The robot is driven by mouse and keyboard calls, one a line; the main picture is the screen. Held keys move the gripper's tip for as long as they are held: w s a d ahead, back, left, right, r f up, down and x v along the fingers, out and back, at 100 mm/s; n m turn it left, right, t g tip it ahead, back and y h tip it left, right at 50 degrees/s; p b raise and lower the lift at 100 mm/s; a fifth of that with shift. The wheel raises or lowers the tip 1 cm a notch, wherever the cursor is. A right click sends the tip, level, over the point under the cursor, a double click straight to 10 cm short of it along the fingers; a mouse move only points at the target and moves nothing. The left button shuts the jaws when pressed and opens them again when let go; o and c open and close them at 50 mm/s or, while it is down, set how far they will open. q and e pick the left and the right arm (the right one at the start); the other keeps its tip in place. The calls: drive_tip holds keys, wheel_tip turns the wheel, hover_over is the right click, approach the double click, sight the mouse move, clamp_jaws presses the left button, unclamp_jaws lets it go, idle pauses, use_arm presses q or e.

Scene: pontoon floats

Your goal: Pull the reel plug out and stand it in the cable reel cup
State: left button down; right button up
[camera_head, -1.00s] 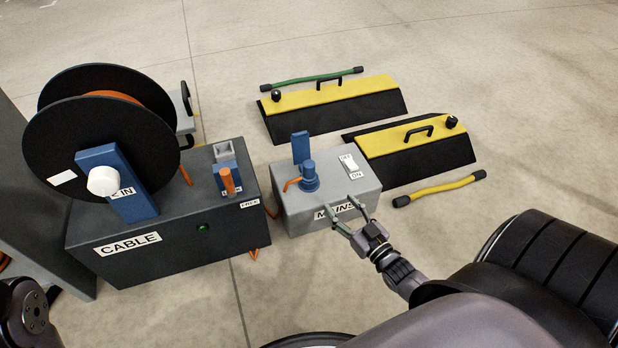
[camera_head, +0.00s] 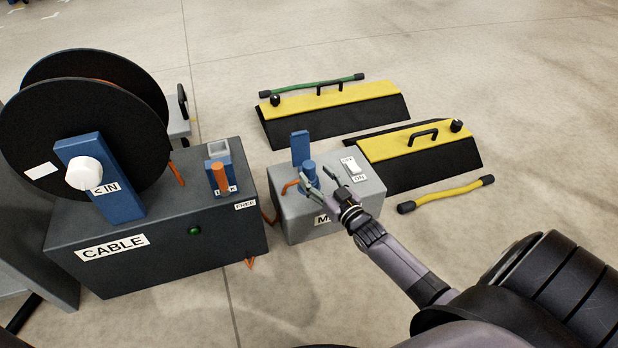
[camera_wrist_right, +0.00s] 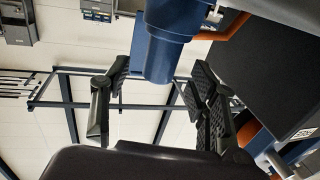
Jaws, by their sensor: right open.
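The blue reel plug (camera_head: 309,170) stands upright in the top of the grey mains box (camera_head: 298,226), with an orange cable at its left side. My right gripper (camera_head: 318,179) is open at the plug, its fingers reaching around it from the front right. In the right wrist view the blue plug (camera_wrist_right: 163,50) lies between the two spread black fingers (camera_wrist_right: 160,95); I see no clear contact. The small grey square cup (camera_head: 219,150) stands on the dark cable reel box (camera_head: 160,245) and looks empty. My left gripper is out of view.
An orange-handled blue lock (camera_head: 218,180) sits just in front of the cup. The big black reel (camera_head: 70,135) is at the left. A blue flap (camera_head: 300,147) stands behind the plug, and a white switch (camera_head: 350,165) is to its right. Yellow-black ramps (camera_head: 335,110) lie behind.

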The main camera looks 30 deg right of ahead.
sight(313, 172)
drive_tip(key=w+b, duration=0.2)
drive_tip(key=w, duration=0.1)
drive_tip(key=shift+w+f+b, duration=0.1)
drive_tip(key=shift+w+b, duration=0.1)
drive_tip(key=shift+b, duration=0.1)
drive_tip(key=shift+w, duration=0.35)
drive_tip(key=shift+r, duration=0.2)
drive_tip(key=shift+c, duration=0.5)
clamp_jaws()
